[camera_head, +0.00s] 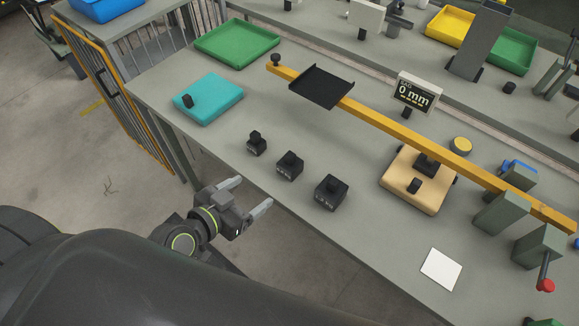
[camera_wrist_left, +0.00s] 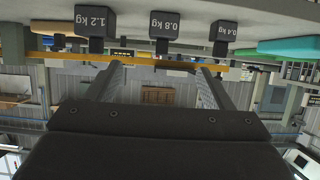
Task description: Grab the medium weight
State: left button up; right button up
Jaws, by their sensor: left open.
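Three black weights stand in a row near the front edge of the table. The medium weight (camera_head: 289,165), in the middle, is marked 0.8 kg in the left wrist view (camera_wrist_left: 165,25). The small weight (camera_head: 256,144) is marked 0.4 kg (camera_wrist_left: 223,31), and the large weight (camera_head: 331,192) is marked 1.2 kg (camera_wrist_left: 95,20). My left gripper (camera_head: 251,195) is open and empty, in front of the table edge and apart from the weights. Its fingers (camera_wrist_left: 160,80) show in the left wrist view, which is upside down. My right gripper is out of view.
The grey table (camera_head: 240,110) bears a yellow beam (camera_head: 390,124) with a black tray (camera_head: 321,86) and a display (camera_head: 416,93) reading 0 mm. A teal block (camera_head: 208,99) and green tray (camera_head: 237,43) lie at the left. A wooden block (camera_head: 405,193) stands right of the weights.

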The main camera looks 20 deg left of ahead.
pick_arm(q)
jog(key=p, duration=0.3)
send_near(287, 163)
jog(key=x, duration=0.6)
jog(key=shift+d+f, duration=0.1)
jog(key=shift+d, duration=0.25)
jog(key=shift+a+p+x, duration=0.15)
jog(key=shift+p+x, duration=0.05)
jog(key=shift+x, duration=0.7)
jog(key=shift+a+p+x, duration=0.15)
jog(key=shift+p+x, duration=0.05)
jog(key=shift+x, duration=1.55)
jog(key=c, duration=1.6)
jog(key=shift+w, duration=0.1)
grip_shut()
